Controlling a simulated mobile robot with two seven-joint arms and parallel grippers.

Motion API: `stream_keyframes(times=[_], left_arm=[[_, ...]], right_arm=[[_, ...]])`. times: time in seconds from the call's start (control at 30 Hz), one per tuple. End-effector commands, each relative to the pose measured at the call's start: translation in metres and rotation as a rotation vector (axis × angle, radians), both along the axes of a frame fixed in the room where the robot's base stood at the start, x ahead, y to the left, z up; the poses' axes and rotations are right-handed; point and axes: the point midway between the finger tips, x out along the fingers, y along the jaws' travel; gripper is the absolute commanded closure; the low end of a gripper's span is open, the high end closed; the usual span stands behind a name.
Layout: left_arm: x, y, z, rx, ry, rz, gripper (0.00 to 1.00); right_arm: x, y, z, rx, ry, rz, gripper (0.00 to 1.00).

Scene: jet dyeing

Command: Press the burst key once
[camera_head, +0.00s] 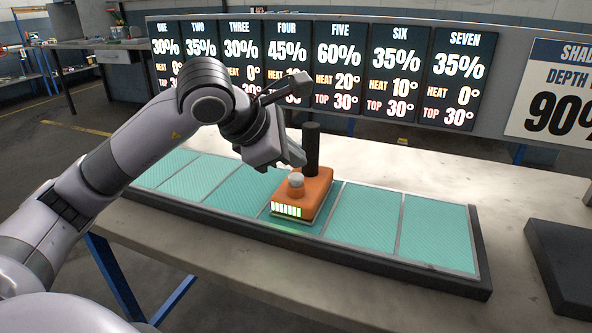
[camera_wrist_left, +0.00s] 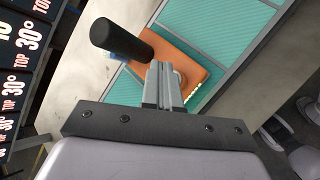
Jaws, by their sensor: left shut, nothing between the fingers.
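An orange device (camera_head: 309,193) sits on a teal panel in the middle of the tray. It has a black upright handle (camera_head: 311,148), a pale round key (camera_head: 296,180) on a short orange collar, and a lit green-white bar display (camera_head: 286,210) on its front. My left gripper (camera_head: 299,160) is shut and empty, just above the key and beside the handle; I cannot tell whether it touches the key. In the left wrist view the shut fingers (camera_wrist_left: 162,70) lie over the orange device (camera_wrist_left: 185,62), with the black handle (camera_wrist_left: 122,38) to their left. The fingers partly hide the key there. My right gripper is not in view.
The long dark-rimmed tray (camera_head: 487,262) of teal panels lies on the pale table (camera_head: 420,165). A row of black number screens (camera_head: 340,70), ONE to SEVEN, stands behind. A sign (camera_head: 556,95) reads "90%". A dark block (camera_head: 565,265) lies at the right.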

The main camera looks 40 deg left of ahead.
Motion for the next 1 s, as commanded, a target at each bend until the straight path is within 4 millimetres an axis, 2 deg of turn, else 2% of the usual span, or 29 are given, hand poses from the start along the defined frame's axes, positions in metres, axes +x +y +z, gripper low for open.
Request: stream_keyframes(times=[0.33,0.8,1.0], left_arm=[[0.000,0.000,0.003,0.000,-0.001,0.000,1.00],[0.000,0.000,0.048,-0.001,-0.001,0.001,1.00],[0.000,0.000,0.050,0.000,0.000,0.000,1.00]], right_arm=[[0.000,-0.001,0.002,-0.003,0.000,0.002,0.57],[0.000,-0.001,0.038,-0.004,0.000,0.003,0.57],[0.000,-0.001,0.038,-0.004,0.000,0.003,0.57]])
